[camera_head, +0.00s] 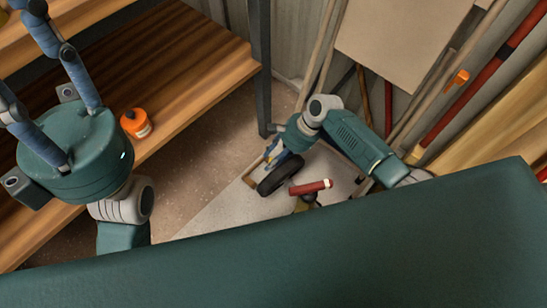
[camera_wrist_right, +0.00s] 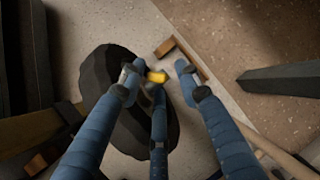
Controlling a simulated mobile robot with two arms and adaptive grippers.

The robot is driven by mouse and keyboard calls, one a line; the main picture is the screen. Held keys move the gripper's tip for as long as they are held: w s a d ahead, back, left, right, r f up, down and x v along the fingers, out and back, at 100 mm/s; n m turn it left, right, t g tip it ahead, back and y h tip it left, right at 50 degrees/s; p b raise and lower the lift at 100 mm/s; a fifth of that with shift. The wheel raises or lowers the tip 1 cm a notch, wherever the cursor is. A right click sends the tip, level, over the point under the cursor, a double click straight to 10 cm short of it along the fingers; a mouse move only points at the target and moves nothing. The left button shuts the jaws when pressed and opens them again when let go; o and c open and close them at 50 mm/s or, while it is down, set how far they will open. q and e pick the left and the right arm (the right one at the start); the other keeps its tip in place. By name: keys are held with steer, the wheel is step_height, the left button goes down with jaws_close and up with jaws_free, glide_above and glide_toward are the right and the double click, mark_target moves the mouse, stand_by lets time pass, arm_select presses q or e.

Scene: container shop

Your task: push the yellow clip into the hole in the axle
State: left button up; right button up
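The yellow clip (camera_wrist_right: 157,77) shows in the right wrist view, near the middle of a dark wheel's right edge. The black wheel (camera_head: 280,175) stands on the pale floor patch in the head view; it also shows in the wrist view (camera_wrist_right: 105,92). The axle and its hole cannot be made out. My right gripper (camera_head: 272,152) is at the wheel. In the wrist view its three fingers (camera_wrist_right: 157,72) are spread around the clip, with a gap between the clip and the right fingertip. My left gripper (camera_head: 24,50) has its fingers spread, empty, over the wooden shelf at upper left.
An orange container (camera_head: 136,123) stands on the wooden shelf (camera_head: 190,75). A red-headed tool (camera_head: 311,187) is just right of the wheel. A dark post (camera_head: 261,60) rises behind. Poles and boards lean at the right wall. Brown floor (camera_head: 195,180) left of the wheel is clear.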

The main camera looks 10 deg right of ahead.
steer(key=v, duration=1.2)
